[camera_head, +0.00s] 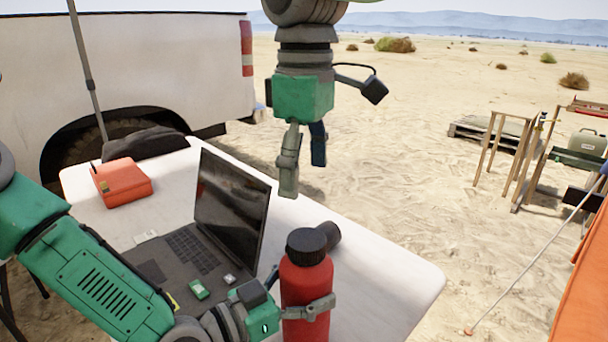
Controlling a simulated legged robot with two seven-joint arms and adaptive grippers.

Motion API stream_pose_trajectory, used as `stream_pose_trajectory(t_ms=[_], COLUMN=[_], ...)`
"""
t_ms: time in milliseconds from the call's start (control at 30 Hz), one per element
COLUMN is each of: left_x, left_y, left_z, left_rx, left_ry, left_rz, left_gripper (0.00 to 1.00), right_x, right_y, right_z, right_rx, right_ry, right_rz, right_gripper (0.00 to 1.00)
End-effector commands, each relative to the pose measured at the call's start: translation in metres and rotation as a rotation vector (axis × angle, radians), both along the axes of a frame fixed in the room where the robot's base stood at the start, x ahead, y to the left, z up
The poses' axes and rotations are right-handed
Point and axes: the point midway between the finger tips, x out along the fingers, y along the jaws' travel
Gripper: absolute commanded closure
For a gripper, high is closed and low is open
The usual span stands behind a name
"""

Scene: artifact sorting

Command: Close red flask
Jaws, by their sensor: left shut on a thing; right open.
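The red flask (305,283) stands upright at the near side of the white table, right of the laptop. A black cap (306,244) sits on its top; how tightly it is seated cannot be told. My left gripper (305,309) is shut around the flask's lower body, with one grey finger across its front. My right gripper (303,168) hangs from above, beyond the flask and higher in the picture. Its fingers point down, open and empty, apart from the flask and cap.
An open laptop (228,210) stands on the white table (387,285). A dark cylindrical object (329,234) is just behind the flask. A red-orange case (122,182) lies at the back left, and a small green item (199,290) on the laptop. The table's right end is clear.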

Motion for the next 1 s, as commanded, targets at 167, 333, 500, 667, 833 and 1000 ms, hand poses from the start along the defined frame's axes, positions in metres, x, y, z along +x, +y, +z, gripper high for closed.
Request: stream_pose_trajectory(t_ms=[167,333,500,667,833,1000], left_x=[0.000,0.000,-0.005,-0.021,-0.043,-0.059], left_y=[0.000,0.000,0.008,0.032,0.062,0.085], left_z=[0.000,0.000,0.000,0.000,-0.001,-0.001], left_rx=[-0.001,0.000,-0.001,-0.001,-0.001,-0.001], left_ry=[-0.001,0.000,0.001,0.002,0.001,0.002], left_rz=[0.000,0.000,0.001,0.002,0.003,0.002], left_gripper=[0.00,0.00,0.00,0.00,0.00,0.00], right_x=[0.000,0.000,0.000,0.000,0.000,0.000], right_y=[0.000,0.000,0.000,0.000,0.001,0.000], right_z=[0.000,0.000,-0.001,-0.001,-0.001,-0.001], right_rx=[0.000,0.000,0.000,0.000,0.000,0.000], right_ry=[0.000,0.000,0.000,0.000,0.000,0.000], right_rz=[0.000,0.000,0.000,0.000,0.000,0.000], right_gripper=[0.27,0.27,0.27,0.27,0.27,0.27])
